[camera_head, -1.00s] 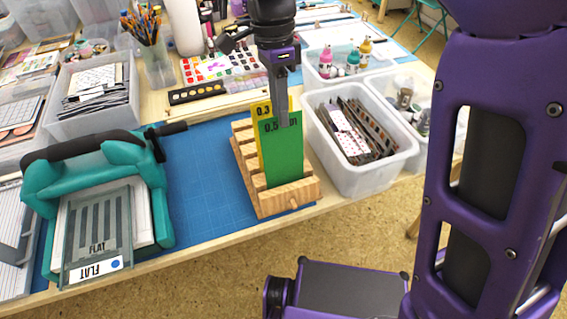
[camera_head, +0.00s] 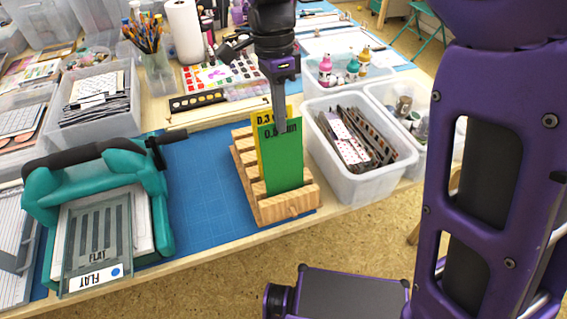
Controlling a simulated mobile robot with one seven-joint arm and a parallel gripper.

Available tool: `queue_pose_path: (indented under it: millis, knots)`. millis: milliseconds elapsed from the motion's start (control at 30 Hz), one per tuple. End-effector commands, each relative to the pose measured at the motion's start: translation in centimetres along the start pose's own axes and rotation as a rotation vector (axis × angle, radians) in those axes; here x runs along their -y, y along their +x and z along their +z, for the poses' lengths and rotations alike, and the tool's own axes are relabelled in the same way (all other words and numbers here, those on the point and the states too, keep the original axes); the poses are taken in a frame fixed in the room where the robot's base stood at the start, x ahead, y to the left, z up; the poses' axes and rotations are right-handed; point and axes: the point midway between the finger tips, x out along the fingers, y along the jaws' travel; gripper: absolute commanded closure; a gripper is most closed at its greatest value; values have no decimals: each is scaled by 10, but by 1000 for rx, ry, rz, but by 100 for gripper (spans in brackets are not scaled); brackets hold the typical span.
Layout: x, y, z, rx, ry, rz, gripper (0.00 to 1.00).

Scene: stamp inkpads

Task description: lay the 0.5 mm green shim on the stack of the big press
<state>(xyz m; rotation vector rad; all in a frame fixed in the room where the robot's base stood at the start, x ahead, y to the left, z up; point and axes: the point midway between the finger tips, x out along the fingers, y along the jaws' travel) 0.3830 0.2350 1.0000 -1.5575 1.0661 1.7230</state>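The green shim (camera_head: 284,172) is a thin upright plate in the front part of a slotted wooden rack (camera_head: 273,208). Its printed label is partly covered by my gripper. A yellow 0.3 shim (camera_head: 262,112) stands just behind it. My gripper (camera_head: 282,128) points down at the green shim's top edge, with one finger in front of its face. The far finger is hidden, so I cannot tell whether it grips the shim. The teal press (camera_head: 95,175) stands at the left with a black handle. A grey slotted plate marked FLAT (camera_head: 98,235) lies on its bed.
A blue mat (camera_head: 200,185) lies clear between press and rack. A clear bin of strips (camera_head: 365,180) stands close to the rack's right. A black watercolor strip (camera_head: 197,101) and brush cup (camera_head: 158,75) are behind. The table's front edge is close to the rack.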

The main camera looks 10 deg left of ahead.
Motion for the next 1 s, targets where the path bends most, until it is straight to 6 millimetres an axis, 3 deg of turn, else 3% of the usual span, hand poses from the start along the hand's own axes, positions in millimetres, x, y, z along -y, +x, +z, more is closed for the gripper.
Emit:
queue_pose_path:
  millis: [733,1000]
  knots:
    - [-1,-64,0,0,0,0,100]
    - [0,-69,0,0,0,0,100]
